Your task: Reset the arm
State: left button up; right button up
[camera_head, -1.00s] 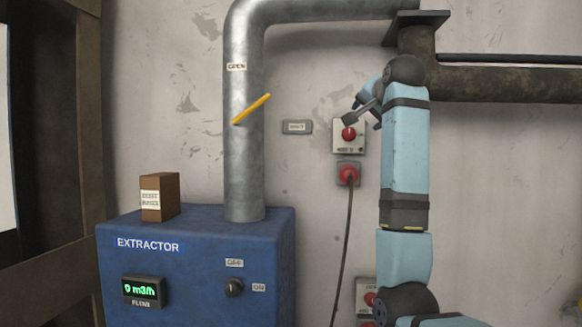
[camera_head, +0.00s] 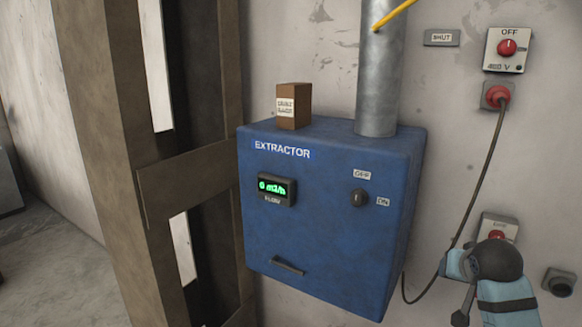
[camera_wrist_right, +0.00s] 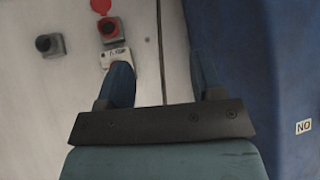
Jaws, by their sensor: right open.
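My right gripper (camera_wrist_right: 163,80) is open and empty in the right wrist view, its two dark fingers apart, beside the blue cabinet's side. My right arm (camera_head: 507,298) shows at the lower right of the head view, low by the wall; the fingers are not clear there. A small pale wall box (camera_head: 497,227) with a red part stands just above my arm, partly hidden by it, its label unreadable. The wrist view shows a red fitting (camera_wrist_right: 112,30) on the wall beyond the fingers. No other arm shows. My left gripper is in neither view.
The blue extractor (camera_head: 330,235) has a 0 m3/h display (camera_head: 277,189) and a dark knob (camera_head: 358,198). A small brown box (camera_head: 293,106) stands on it, beside a metal pipe (camera_head: 381,90). A red 400 V switch (camera_head: 507,48) is above a plugged cable (camera_head: 470,205).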

jog(key=s+a+f+n+g+y, duration=0.1)
jog(key=s+a+f+n+g, duration=0.3)
jog(key=s+f, duration=1.2)
jog(key=s+a+f+n+g+y, duration=0.1)
jog(key=s+a+f, duration=0.15)
jog(key=s, duration=0.65)
jog(key=s+a+f+n+y, duration=0.1)
jog(key=s+a, duration=0.2)
jog(key=s, duration=0.6)
jog(key=w+a+f+t+y, duration=0.1)
jog(key=w+a+f+t, duration=0.1)
jog(key=f, duration=0.5)
jog(key=w+a+f+n+t+y, duration=0.1)
jog(key=w+a+f+t, duration=0.2)
jog(key=a+f+t, duration=0.1)
notch_tip(320, 180, down, 3)
jog(key=shift+a+r+t, duration=0.1)
jog(key=shift+a+t, duration=0.05)
jog(key=shift+t, duration=0.45)
jog(key=shift+w, duration=0.1)
